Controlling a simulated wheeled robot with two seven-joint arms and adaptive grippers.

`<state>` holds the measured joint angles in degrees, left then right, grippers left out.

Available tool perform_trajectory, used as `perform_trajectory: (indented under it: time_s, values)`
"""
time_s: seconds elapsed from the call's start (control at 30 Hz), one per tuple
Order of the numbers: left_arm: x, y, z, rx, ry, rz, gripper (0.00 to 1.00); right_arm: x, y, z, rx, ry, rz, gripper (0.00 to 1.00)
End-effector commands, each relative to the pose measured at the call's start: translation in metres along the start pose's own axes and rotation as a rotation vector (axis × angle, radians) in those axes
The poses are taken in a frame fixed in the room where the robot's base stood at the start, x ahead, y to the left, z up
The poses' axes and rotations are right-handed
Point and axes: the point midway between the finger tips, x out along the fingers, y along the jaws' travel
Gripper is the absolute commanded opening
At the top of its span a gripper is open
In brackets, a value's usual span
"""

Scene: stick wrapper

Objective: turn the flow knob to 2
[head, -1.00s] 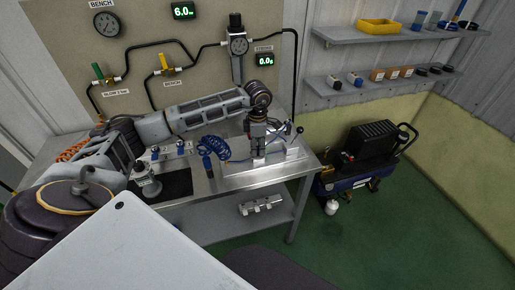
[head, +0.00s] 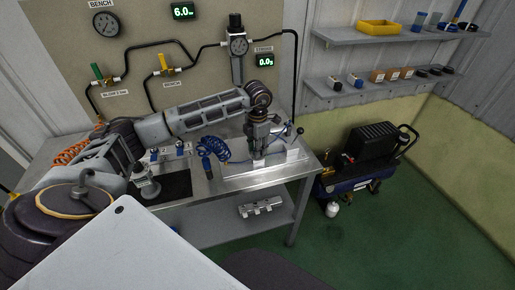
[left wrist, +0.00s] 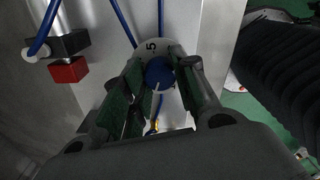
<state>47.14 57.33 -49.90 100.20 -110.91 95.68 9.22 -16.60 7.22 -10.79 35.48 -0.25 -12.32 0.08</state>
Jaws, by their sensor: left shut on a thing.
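The flow knob (left wrist: 159,73) is a small blue round knob on a pale dial with dark markings. In the left wrist view a "5" shows at the dial's upper edge; I cannot read the other numbers surely. My left gripper (left wrist: 162,84) has its dark fingers on both sides of the knob and is shut on it. In the head view my left gripper (head: 259,152) points down over the white fixture (head: 285,158) on the bench, and hides the knob there. My right gripper is not in view.
Blue tubes (left wrist: 125,22) run past the dial, and a black and red fitting (left wrist: 68,58) sits to its left. A coiled blue hose (head: 213,148) lies left of the gripper on the metal bench (head: 232,184). A compressor (head: 360,165) stands on the floor at right.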

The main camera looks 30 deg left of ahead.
Motion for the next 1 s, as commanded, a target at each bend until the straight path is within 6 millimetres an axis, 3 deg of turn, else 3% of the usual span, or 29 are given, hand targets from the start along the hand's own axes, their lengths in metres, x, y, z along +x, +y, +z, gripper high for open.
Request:
perform_trajectory:
  time_s: [0.33, 0.37, 0.5, 1.0]
  values:
    - [-0.002, 0.001, 0.001, -0.002, -0.003, 0.001, 0.05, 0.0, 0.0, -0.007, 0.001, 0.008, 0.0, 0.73]
    - [-0.002, 0.001, 0.001, -0.002, -0.003, 0.001, 0.32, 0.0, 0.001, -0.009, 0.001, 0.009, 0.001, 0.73]
    - [-0.001, 0.001, 0.001, -0.001, -0.002, 0.001, 0.5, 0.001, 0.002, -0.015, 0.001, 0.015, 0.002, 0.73]
    - [-0.006, 0.0, 0.0, -0.001, -0.001, 0.0, 0.51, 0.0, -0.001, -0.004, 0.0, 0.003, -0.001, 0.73]
